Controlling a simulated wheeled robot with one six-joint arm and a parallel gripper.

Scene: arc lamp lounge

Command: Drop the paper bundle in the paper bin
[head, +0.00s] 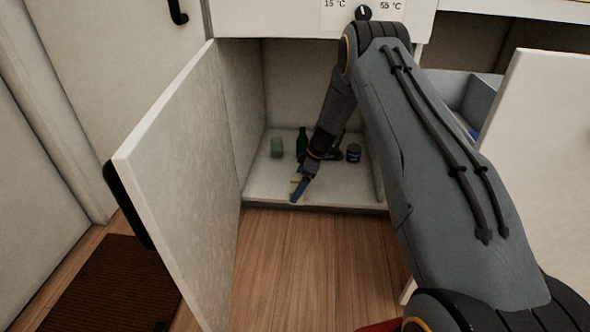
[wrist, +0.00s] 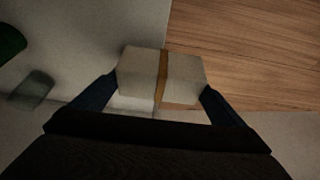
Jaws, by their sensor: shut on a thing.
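The paper bundle (wrist: 138,72) is a pale block with a brown band around it. In the wrist view my gripper (wrist: 160,88) is shut on it, with one dark finger against each end. In the head view my gripper (head: 299,188) is low at the front of the open cabinet, and the bundle is mostly hidden there. A grey bin (head: 482,96) with a bit of blue shows in the compartment to the right, partly behind my arm. I cannot tell whether it is the paper bin.
The cabinet floor (head: 262,187) holds a green bottle (head: 302,142), a clear glass (head: 277,148) and a blue tin (head: 353,153). An open door (head: 185,180) stands at left and another pale panel (head: 540,150) at right.

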